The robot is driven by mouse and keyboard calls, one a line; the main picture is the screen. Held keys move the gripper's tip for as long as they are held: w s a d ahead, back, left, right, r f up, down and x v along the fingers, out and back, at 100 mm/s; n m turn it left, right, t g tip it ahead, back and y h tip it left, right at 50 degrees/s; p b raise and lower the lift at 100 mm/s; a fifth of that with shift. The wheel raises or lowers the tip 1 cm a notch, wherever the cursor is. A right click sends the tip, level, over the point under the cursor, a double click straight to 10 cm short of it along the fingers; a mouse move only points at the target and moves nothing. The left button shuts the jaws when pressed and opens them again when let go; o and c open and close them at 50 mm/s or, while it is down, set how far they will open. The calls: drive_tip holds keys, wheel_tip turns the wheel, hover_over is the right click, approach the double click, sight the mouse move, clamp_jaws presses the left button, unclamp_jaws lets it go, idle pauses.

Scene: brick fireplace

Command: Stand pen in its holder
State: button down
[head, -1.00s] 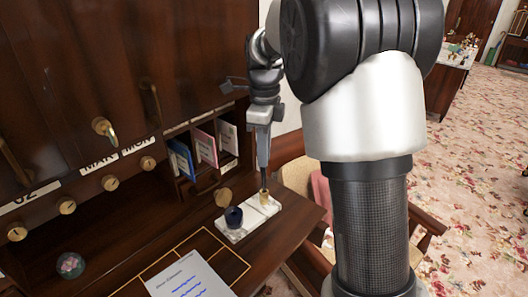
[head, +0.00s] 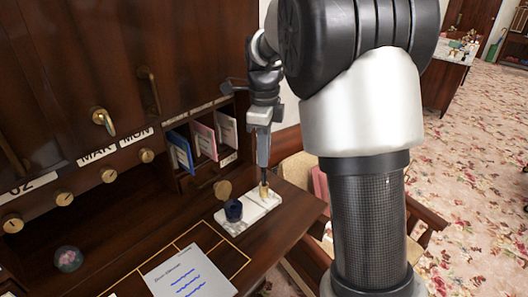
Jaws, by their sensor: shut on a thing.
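My gripper (head: 262,150) points down over the right end of a white pen stand and is shut on a slim dark pen (head: 263,174). The pen is close to upright. Its lower end is at the gold holder (head: 264,190) on the white base (head: 234,226). I cannot tell whether the tip is inside the holder or just at its mouth. A dark blue inkwell (head: 233,211) stands on the same base, left of the holder.
A sheet with blue writing (head: 180,275) lies on the desk at the front. Pigeonholes with a blue booklet (head: 181,152) and a pink one (head: 204,141) stand behind. A glass paperweight (head: 68,259) is at left. A chair (head: 300,173) is to the right.

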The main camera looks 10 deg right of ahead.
drive_tip(key=shift+f+b, duration=0.45)
drive_tip(key=shift+f, duration=0.45)
drive_tip(key=c, duration=1.7)
unclamp_jaws()
drive_tip(key=shift+c, duration=0.2)
wheel_tip(320, 180, up, 18)
drive_tip(key=p, duration=0.1)
drive_tip(key=shift+f, duration=0.25)
